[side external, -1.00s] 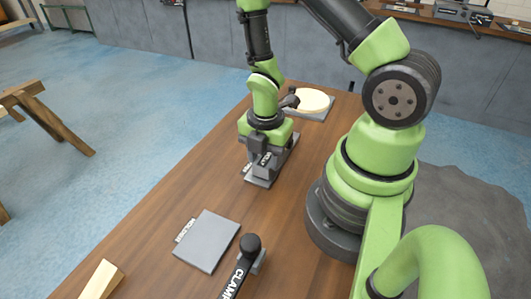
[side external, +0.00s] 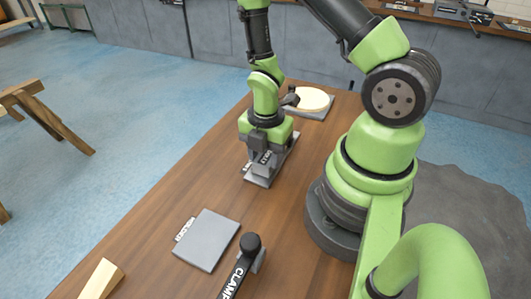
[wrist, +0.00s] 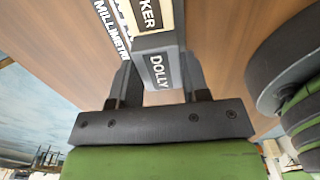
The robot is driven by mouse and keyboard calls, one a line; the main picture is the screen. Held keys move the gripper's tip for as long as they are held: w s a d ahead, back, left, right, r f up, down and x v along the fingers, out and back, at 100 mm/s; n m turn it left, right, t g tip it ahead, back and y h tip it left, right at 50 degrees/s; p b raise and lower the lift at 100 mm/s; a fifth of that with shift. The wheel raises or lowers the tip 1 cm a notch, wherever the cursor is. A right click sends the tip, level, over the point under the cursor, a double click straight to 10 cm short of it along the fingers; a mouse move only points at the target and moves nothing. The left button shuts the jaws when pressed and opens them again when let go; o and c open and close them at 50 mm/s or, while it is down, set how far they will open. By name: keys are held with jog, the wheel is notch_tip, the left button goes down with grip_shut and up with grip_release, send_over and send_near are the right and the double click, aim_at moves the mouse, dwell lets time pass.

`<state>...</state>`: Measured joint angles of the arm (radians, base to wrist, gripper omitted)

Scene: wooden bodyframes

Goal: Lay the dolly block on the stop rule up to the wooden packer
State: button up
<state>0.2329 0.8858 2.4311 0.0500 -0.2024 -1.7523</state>
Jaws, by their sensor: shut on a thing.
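The dolly block (wrist: 158,70) is a grey block with a DOLLY label, held between the two fingers of my gripper (wrist: 160,80) in the wrist view. Just beyond it is the wooden packer (wrist: 150,18), pale with a partly cut-off label; the two look close together, but I cannot tell if they touch. The stop rule (side external: 260,181) is a grey strip on the bench under my gripper (side external: 262,160) in the side view. Its millimetre label (wrist: 112,24) shows left of the packer. Whether the block rests on the rule is unclear.
On the wooden bench (side external: 170,200), a grey plate (side external: 207,240) and a black-handled clamp (side external: 250,245) lie nearer the side camera. A pale wooden wedge (side external: 101,280) is at front left. A round pale disc (side external: 311,99) on a grey base stands behind my gripper.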

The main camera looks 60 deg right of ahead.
jog(key=shift+d, duration=0.25)
dwell(0.6)
jog(key=o, duration=1.1)
notch_tip(320, 180, up, 10)
jog(key=s+a+r+m+t+y, duration=0.1)
jog(key=s+a+r+m+t, duration=0.1)
jog(key=r+m, duration=0.7)
jog(key=s+a+r+m+t+y, duration=0.1)
jog(key=s+a+r+m+t, duration=0.2)
jog(key=r+m, duration=0.6)
jog(key=a+m+t, duration=0.2)
jog(key=a+m, duration=0.1)
jog(key=m, duration=0.1)
jog(key=shift+s+r, duration=0.25)
jog(key=shift+r, duration=0.05)
